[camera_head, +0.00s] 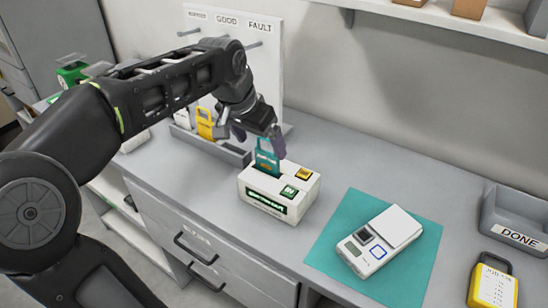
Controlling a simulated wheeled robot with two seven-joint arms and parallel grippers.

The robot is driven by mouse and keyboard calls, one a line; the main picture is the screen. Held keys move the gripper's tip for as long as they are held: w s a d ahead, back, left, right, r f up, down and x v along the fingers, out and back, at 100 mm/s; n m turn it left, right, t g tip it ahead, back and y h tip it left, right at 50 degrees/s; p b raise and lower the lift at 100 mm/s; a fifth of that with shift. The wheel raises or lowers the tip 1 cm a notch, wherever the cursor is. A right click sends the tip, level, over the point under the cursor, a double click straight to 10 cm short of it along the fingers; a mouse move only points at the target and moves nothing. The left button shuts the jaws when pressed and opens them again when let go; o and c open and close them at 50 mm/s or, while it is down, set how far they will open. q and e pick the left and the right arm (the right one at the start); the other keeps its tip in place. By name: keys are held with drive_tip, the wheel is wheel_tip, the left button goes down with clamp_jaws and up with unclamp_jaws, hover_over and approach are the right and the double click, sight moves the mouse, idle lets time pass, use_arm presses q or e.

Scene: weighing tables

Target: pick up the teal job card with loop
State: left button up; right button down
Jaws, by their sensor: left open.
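The teal job card with loop (266,163) stands upright in the top of a white box (265,205) with a green display, its loop upward. My left gripper (258,138) is at the card's loop, open, with one finger to each side of it. I cannot tell whether the fingers touch the loop. My right gripper is not in view.
The white box also has a yellow and a green button on top. A white scale device (380,240) lies on a teal mat (335,222). A yellow job card (492,287) and a DONE tray (515,237) are at right. A grey trough (232,154) and a labelled board (262,70) stand behind.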

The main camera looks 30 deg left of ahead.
sight(266, 156)
use_arm(q)
drive_tip(key=shift+s, duration=0.1)
drive_tip(key=shift+x, duration=1.4)
drive_tip(key=shift+p+x, duration=0.7)
drive_tip(key=shift+x, duration=1.9)
drive_tip(key=c, duration=1.4)
drive_tip(key=shift+r, duration=0.15)
